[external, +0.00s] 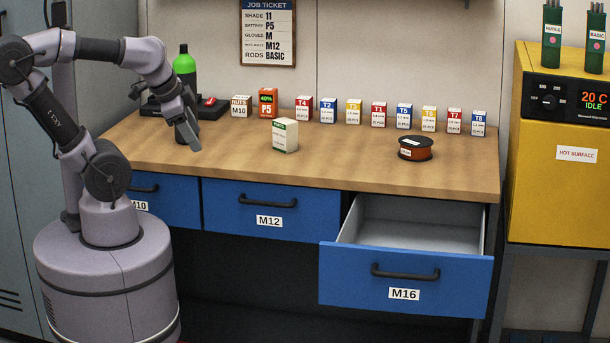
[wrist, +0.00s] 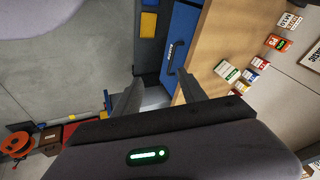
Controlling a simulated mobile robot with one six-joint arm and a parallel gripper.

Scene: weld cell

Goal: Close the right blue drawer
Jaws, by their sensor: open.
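The right blue drawer (external: 405,285), labelled M16, is pulled far out from under the workbench. Its grey inside (external: 415,222) shows and looks empty. Its front carries a dark bar handle (external: 405,271). My gripper (external: 190,140) is above the left part of the bench top, well to the left of the drawer and touching nothing that I can see. In the wrist view its two fingers (wrist: 160,92) are apart with nothing held. A light grey surface shows between them, but I cannot tell whether it is this drawer.
The M12 drawer (external: 270,210) and the M10 drawer (external: 175,200) are shut. A yellow oven (external: 560,190) stands at the right.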

